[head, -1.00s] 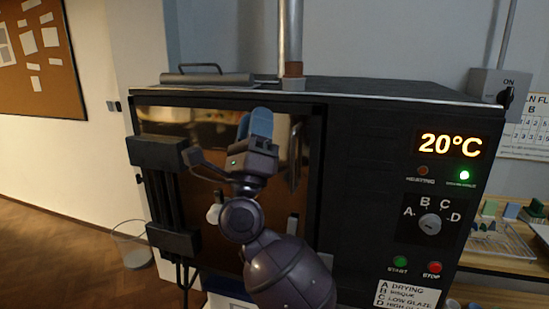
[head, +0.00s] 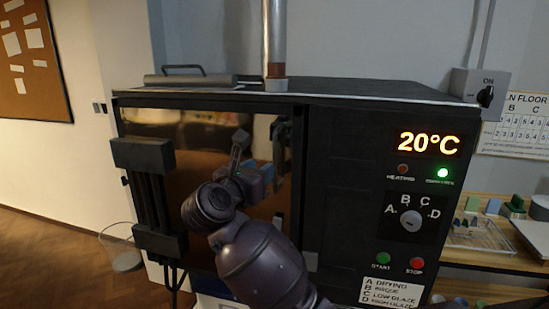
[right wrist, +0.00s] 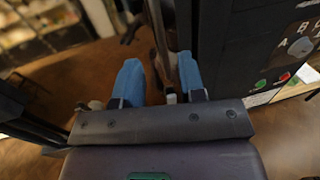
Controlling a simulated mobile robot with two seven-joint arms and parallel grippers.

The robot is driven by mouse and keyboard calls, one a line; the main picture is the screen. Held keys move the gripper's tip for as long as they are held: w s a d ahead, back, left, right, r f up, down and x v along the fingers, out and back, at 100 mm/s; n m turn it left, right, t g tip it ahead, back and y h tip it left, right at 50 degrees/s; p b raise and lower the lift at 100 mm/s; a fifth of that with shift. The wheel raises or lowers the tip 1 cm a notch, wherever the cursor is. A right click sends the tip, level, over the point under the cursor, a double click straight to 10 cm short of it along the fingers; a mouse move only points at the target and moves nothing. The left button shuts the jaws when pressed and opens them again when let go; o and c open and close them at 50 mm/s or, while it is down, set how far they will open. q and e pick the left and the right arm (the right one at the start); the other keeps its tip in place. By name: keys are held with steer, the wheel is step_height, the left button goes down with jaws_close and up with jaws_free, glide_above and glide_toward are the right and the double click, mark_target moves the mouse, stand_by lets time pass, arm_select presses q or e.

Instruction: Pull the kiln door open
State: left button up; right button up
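The kiln (head: 335,220) is a black box, and its door (head: 205,145) has a glossy, bronze, mirror-like front. The door looks shut, with bulky black hinge blocks (head: 143,153) on its left side. My right gripper (head: 264,174) is in front of the door's right half, its blue fingers pointing toward the door's right edge. In the right wrist view the two blue fingers (right wrist: 160,78) stand apart with nothing clearly held between them. A door handle cannot be told apart surely from reflections behind the gripper. My left gripper is out of view.
The control panel with a 20°C display (head: 429,142), a dial (head: 411,221) and buttons is right of the door. A metal flue (head: 274,40) rises above the kiln. A shelf (head: 485,259) with small items stands right.

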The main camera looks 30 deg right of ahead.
mark_target(274, 159)
steer(key=x, duration=0.8)
steer(key=shift+w+d, duration=0.1)
jaws_close()
